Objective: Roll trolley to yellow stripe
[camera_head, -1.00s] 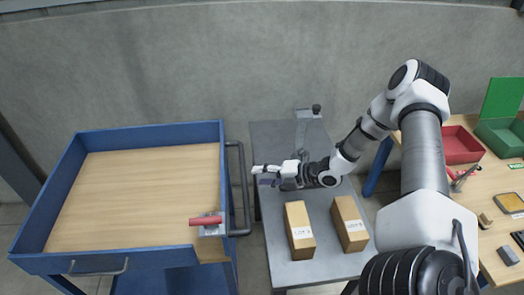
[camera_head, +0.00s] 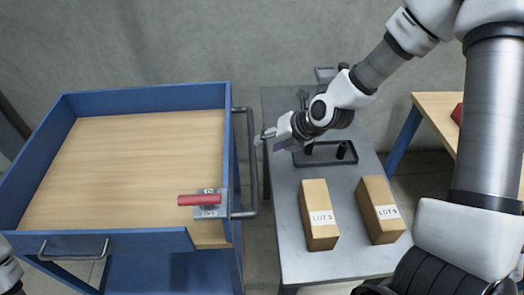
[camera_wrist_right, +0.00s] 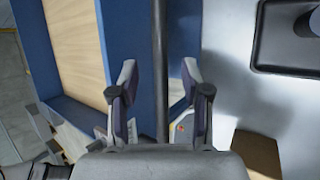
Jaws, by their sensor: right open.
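The trolley (camera_head: 228,150) is a blue-framed cart with a wooden top at the left of the head view. My right gripper (camera_head: 264,138) is beside this handle, fingers pointing left. In the right wrist view the gripper (camera_wrist_right: 159,80) is open, with the handle bar (camera_wrist_right: 160,45) running between its fingers; I cannot tell whether they touch it. A red lever (camera_head: 200,199) sits on a plate at the trolley's near right corner. Part of my left arm shows at the lower left edge. No yellow stripe is visible.
The grey table (camera_head: 290,225) right of the trolley bears two cartons, LOT 3 (camera_head: 319,228) and another (camera_head: 380,210), and a black tray (camera_head: 325,160). A wooden bench (camera_head: 440,108) stands further right. A concrete wall (camera_head: 200,40) runs behind.

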